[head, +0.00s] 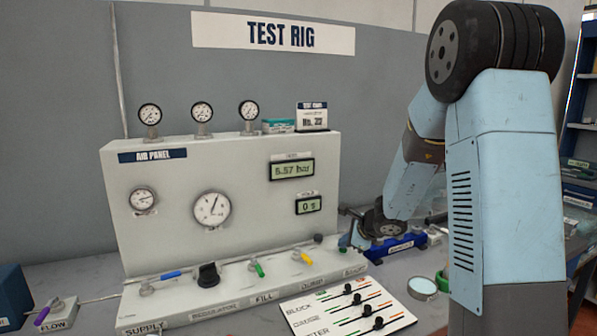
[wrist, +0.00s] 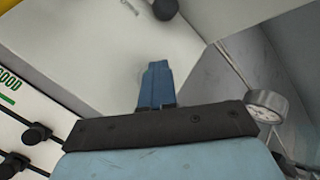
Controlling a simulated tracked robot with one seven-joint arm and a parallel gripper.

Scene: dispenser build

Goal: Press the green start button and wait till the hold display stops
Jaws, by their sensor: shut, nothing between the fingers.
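The hold display (head: 308,205) is on the right of the white air panel in the head view and reads 0 s. I cannot make out a green start button in either view; a green lever (head: 257,269) is on the panel's lower ledge. In the wrist view my gripper (wrist: 156,66) has its blue fingers together and empty, in front of a pale panel surface. I cannot tell whether they touch it. In the head view my arm reaches down at the right end of the panel, and the fingers are not clear there.
A pressure display (head: 292,169) sits above the hold display. Blue and yellow levers and a black knob (head: 208,275) line the ledge. A white board with black sliders (head: 348,306) lies in front. A blue fixture (head: 395,246) stands right of the panel. A gauge (wrist: 267,105) is at right in the wrist view.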

